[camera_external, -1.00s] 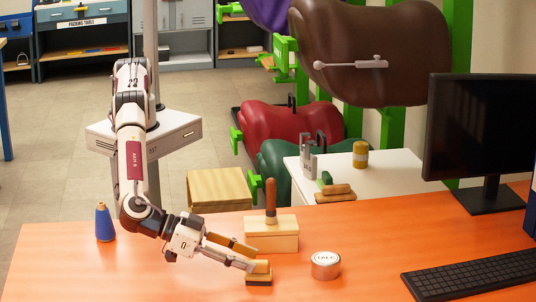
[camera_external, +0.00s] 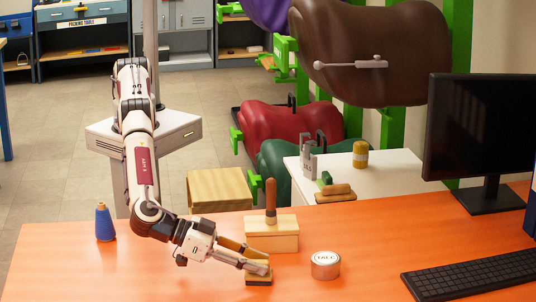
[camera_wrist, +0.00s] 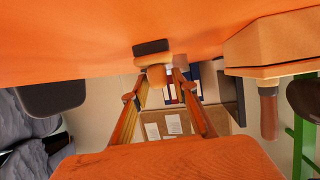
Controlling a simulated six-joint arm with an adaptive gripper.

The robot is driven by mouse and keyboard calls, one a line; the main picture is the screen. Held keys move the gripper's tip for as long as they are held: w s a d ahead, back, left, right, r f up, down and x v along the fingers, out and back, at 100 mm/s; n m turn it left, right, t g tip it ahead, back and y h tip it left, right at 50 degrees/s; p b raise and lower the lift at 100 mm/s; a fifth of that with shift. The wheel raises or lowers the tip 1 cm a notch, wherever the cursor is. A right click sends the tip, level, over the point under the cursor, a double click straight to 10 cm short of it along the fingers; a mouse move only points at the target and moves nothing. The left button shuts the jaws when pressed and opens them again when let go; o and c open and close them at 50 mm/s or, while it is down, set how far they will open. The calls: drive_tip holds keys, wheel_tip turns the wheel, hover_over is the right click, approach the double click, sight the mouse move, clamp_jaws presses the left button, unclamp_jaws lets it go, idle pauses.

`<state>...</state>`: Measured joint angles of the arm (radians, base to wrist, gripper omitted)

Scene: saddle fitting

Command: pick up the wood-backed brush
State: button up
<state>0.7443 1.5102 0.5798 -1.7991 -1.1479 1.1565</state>
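The wood-backed brush (camera_external: 258,280) lies on the orange bench with its dark bristles down. My gripper (camera_external: 262,261) reaches down to it from the left, and its fingers partly hide the wooden back. In the wrist view, the brush (camera_wrist: 152,48) shows as a dark strip and tan wood just beyond the fingertips. The two fingers of my gripper (camera_wrist: 160,80) stand apart there, with a gap between them. I cannot tell whether either finger touches the brush.
A wooden block with an upright handled tool (camera_external: 271,230) stands just behind the brush. A talc tin (camera_external: 326,265) is to the right, and a blue cone (camera_external: 104,223) is at the left. A keyboard (camera_external: 475,275) and monitor (camera_external: 480,140) occupy the right side.

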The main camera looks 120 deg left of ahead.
clamp_jaws()
drive_tip(key=shift+r, duration=0.2)
drive_tip(key=shift+r, duration=4.85)
